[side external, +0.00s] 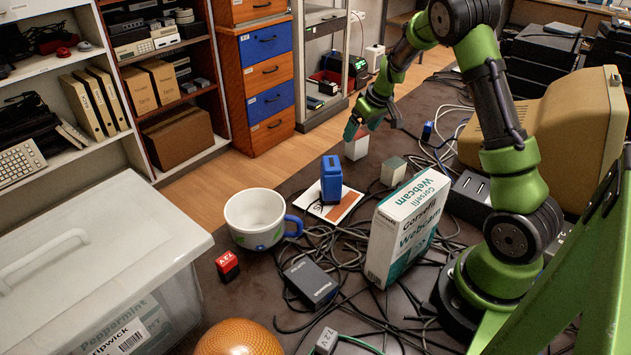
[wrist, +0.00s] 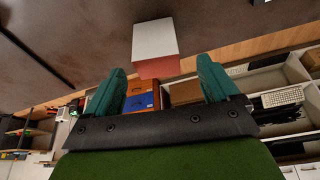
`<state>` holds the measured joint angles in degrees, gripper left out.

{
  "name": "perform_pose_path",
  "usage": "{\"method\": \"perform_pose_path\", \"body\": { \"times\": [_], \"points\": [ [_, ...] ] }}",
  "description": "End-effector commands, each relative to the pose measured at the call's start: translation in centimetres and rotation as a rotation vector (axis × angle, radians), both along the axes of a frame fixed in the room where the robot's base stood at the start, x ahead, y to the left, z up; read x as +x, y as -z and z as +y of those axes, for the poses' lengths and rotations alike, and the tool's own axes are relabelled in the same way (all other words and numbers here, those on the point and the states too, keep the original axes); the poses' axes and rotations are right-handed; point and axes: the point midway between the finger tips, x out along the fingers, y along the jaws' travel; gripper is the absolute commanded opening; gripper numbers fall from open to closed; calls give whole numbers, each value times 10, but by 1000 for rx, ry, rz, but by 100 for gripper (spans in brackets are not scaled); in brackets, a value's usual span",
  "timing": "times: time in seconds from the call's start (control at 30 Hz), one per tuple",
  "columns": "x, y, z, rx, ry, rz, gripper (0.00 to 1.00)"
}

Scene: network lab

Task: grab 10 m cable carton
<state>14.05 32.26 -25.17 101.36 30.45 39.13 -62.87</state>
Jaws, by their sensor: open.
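A small white box with a red side (side external: 356,146) stands on the dark table at the far side; I cannot read a label on it, so I cannot confirm it is the 10 m cable carton. My gripper (side external: 364,126) is right at the top of this box, fingers pointing down. In the wrist view the box (wrist: 155,40) shows its white top and red side just ahead of my open teal fingers (wrist: 160,68), roughly centred between them. The fingers do not visibly grip it, and I cannot tell whether they touch it.
A grey-white block (side external: 393,171), a blue box (side external: 331,178), a white mug (side external: 255,217) and a tall webcam box (side external: 407,228) stand nearer. Loose black cables (side external: 345,240) cover much of the table. A beige monitor (side external: 545,125) stands to the right.

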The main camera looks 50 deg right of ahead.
Motion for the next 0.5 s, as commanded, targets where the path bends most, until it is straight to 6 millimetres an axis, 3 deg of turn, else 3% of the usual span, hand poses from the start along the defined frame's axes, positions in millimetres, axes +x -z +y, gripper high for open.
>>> {"method": "perform_pose_path", "body": {
  "times": [0.27, 0.5],
  "points": [
    [8, 22, -3, 0, 1, 1, 88],
    [18, 56, -7, 0, 0, 2, 88]
  ]
}}
